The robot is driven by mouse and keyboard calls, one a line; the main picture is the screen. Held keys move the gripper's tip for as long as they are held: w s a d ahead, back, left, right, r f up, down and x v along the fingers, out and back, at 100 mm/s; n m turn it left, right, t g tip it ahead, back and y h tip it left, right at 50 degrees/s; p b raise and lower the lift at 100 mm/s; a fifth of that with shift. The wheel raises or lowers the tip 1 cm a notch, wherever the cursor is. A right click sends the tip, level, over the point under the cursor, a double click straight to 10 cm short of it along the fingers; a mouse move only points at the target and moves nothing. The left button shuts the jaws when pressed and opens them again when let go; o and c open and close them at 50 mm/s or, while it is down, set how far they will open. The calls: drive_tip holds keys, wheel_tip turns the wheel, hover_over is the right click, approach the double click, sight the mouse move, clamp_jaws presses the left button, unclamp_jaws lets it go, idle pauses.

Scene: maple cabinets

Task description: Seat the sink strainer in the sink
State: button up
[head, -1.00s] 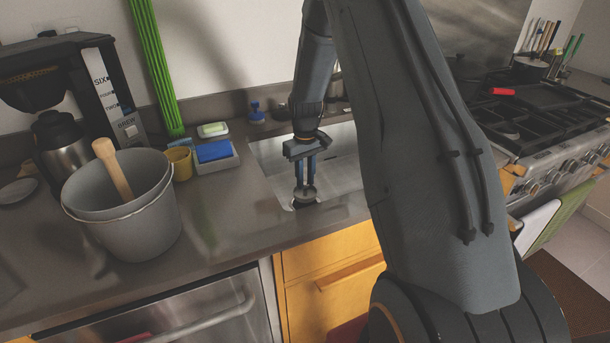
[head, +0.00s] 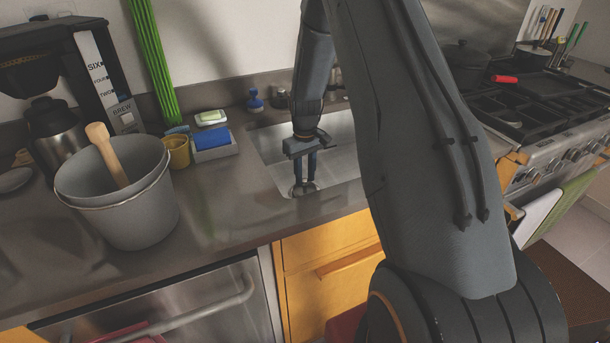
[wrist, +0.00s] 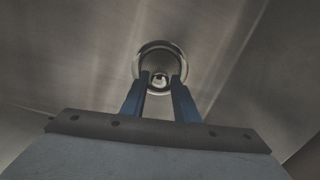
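The sink strainer (head: 305,188) is a small round metal piece low in the sink (head: 342,158), at the drain. In the wrist view the strainer (wrist: 159,64) appears inside the bright round drain rim (wrist: 137,61), with its small knob between my fingertips. My gripper (head: 306,180) points straight down into the sink, its blue fingers shut on the strainer's knob. The fingertips also show in the wrist view (wrist: 160,80). Whether the strainer sits fully flush in the drain cannot be told.
A grey bucket (head: 135,215) with a wooden handle, a yellow cup (head: 177,152) and a caddy with a blue sponge (head: 212,139) stand left of the sink. A blue-handled brush (head: 255,102) stands behind it. The stove (head: 540,120) is at the right. The counter in front is clear.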

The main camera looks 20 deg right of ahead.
drive_tip(key=o, duration=0.3)
